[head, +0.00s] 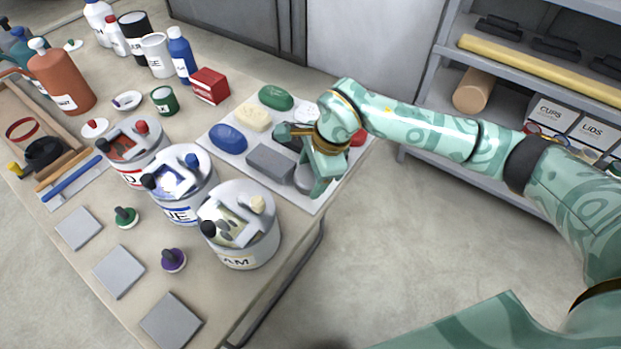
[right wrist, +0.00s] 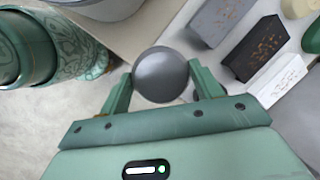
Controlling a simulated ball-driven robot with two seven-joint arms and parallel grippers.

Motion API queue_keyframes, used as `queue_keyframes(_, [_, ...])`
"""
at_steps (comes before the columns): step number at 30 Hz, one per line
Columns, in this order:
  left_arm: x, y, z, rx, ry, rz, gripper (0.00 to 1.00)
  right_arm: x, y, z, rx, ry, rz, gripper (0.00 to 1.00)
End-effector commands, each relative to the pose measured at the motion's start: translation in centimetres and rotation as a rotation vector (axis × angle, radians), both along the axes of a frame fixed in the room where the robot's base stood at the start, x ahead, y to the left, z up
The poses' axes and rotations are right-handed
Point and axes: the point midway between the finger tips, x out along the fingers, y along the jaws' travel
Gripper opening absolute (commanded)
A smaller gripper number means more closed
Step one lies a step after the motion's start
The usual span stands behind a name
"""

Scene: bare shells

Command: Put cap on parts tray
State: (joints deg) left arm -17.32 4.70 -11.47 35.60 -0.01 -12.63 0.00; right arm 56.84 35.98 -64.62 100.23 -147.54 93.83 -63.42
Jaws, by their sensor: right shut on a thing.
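My right gripper (head: 303,160) is shut on a smooth grey round cap (head: 305,180). The right wrist view shows the cap (right wrist: 160,74) between the two fingers of the gripper (right wrist: 160,82). It is over the near right part of a flat white parts tray (head: 304,201). I cannot tell whether the cap touches the tray. The gripper hides part of the tray and the things behind it. My left gripper is not in view.
On the tray are a grey block (head: 270,163), a blue oval (head: 228,138), a cream block (head: 253,117) and a green oval (head: 276,97). Tall labelled cans, including one with cream contents (head: 240,240), stand at its left. A shelf (head: 430,75) is at the right.

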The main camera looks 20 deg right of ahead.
Motion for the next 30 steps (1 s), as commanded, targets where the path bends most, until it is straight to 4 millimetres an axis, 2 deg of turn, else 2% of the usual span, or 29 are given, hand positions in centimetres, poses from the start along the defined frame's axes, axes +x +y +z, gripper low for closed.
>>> queue_keyframes(1, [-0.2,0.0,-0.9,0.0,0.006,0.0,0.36,0.6,-0.3,-1.8,0.0,0.008,-0.002,0.39])
queue_keyframes(3, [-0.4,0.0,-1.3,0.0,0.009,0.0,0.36,1.5,-0.6,-2.8,0.001,0.006,0.0,0.39])
queue_keyframes(11, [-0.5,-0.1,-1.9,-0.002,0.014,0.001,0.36,2.9,-1.3,-4.3,0.001,0.004,0.001,0.39])
queue_keyframes(17, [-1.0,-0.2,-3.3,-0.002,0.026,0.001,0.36,3.2,-1.4,-7.6,0.002,0.007,0.003,0.39])
queue_keyframes(28, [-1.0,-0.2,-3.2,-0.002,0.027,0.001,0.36,3.3,-1.5,-7.9,0.0,0.001,0.003,0.39])
queue_keyframes(29, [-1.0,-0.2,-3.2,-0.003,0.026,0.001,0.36,3.3,-1.5,-7.8,0.0,0.001,0.003,0.73])
queue_keyframes(30, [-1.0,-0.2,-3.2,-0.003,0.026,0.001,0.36,3.3,-1.5,-7.8,0.0,0.001,0.003,0.84])
